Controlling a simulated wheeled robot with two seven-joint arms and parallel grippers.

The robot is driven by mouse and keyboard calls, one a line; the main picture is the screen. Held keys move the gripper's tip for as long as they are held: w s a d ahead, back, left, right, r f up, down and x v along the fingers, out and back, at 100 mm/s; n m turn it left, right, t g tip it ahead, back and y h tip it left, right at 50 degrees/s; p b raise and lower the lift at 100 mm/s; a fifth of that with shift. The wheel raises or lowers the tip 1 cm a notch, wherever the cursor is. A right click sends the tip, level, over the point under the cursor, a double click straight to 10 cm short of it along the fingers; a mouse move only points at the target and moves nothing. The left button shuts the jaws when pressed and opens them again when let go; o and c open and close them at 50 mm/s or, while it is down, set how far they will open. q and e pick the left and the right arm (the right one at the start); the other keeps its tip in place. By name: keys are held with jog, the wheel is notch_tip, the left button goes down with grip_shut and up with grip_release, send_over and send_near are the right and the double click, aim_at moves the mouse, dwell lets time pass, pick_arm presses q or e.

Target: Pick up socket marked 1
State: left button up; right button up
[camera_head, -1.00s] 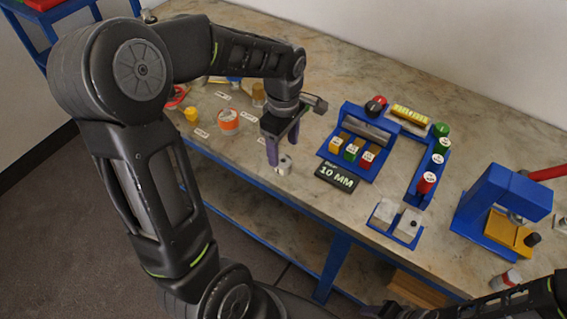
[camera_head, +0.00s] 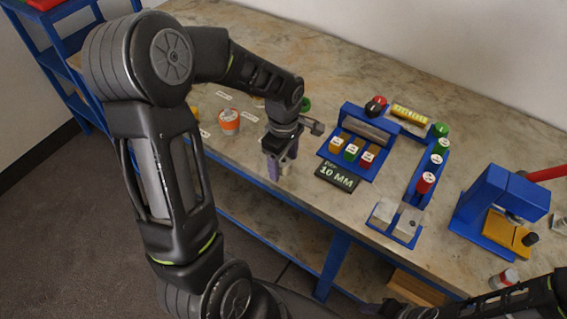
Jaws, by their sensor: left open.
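A small silver cylindrical socket (camera_head: 286,168) stands on the bench top, left of the black 10 MM sign. Its marking is too small to read, so I cannot tell whether it is the socket marked 1. My left gripper (camera_head: 276,171) points down over it with purple-grey fingers, open. The fingers hide part of the socket, and I cannot tell whether they touch it. Of my right arm, dark links show at the bottom right. Its gripper is not clear at the frame's lower edge.
The 10 MM sign (camera_head: 337,177) lies close to the right of the left gripper. A blue rack (camera_head: 347,163) with colored blocks stands behind it. A blue holder (camera_head: 379,229) with grey blocks and a blue press (camera_head: 487,205) are farther right. An orange-white roll (camera_head: 229,121) is left.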

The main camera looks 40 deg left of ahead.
dwell(0.4)
pick_arm(q)
grip_shut()
dwell(0.6)
